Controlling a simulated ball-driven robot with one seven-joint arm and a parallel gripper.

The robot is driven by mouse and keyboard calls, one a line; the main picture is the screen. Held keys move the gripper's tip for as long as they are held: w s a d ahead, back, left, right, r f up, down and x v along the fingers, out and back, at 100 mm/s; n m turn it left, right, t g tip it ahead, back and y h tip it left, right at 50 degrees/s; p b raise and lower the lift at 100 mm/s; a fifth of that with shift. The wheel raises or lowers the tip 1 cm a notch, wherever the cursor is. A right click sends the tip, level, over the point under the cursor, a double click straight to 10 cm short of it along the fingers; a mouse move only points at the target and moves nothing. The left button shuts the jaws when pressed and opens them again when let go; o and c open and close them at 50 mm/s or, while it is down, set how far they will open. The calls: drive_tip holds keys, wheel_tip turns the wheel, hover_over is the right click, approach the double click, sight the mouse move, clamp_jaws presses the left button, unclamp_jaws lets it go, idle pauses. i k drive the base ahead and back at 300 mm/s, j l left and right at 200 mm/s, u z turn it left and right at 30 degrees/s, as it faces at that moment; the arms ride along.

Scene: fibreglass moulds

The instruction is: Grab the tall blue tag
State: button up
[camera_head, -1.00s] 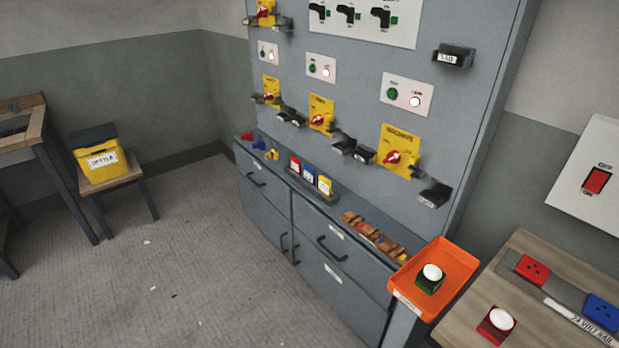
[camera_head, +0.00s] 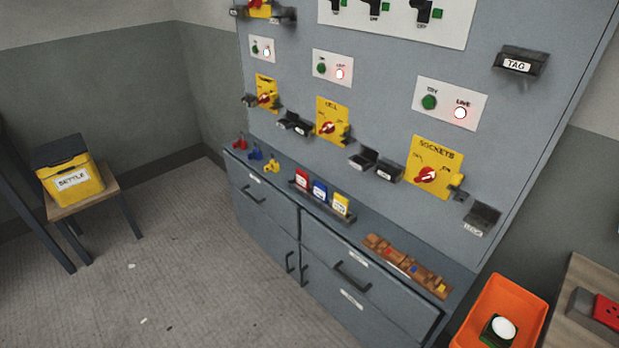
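A blue tag (camera_head: 320,187) with a white label stands upright in a dark rack (camera_head: 345,218) on the ledge of the grey cabinet. It is between a red tag (camera_head: 302,178) and a yellow tag (camera_head: 341,201). The three look similar in height, and their lower ends are hidden by the rack. A smaller blue item (camera_head: 256,152), perhaps a padlock, is on the ledge farther left. My gripper is not in view.
Red (camera_head: 240,142) and yellow (camera_head: 271,163) small items flank the smaller blue one. A brown strip (camera_head: 405,266) holding small items lies right of the rack. An orange tray (camera_head: 520,295) stands at lower right. Switch panels and black holders project above the ledge.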

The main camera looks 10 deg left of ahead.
sight(320, 190)
drive_tip(key=i+j, duration=0.2)
drive_tip(key=j, duration=0.15)
drive_tip(key=i+j+z, duration=0.1)
drive_tip(key=i+j, duration=0.15)
drive_tip(key=i+j+z, duration=0.1)
drive_tip(key=j, duration=0.35)
drive_tip(key=i+j, duration=0.25)
drive_tip(key=j, duration=0.15)
drive_tip(key=i+j+z, duration=0.1)
drive_tip(key=j, duration=0.3)
drive_tip(key=i+j, duration=0.5)
drive_tip(key=j, duration=0.15)
drive_tip(key=i+j+z, duration=0.1)
drive_tip(key=j, duration=0.25)
drive_tip(key=i+j, duration=0.25)
drive_tip(key=i+j+z, duration=0.1)
drive_tip(key=j, duration=0.4)
drive_tip(key=i+j, duration=0.25)
drive_tip(key=i+j+z, duration=0.1)
drive_tip(key=j, duration=0.4)
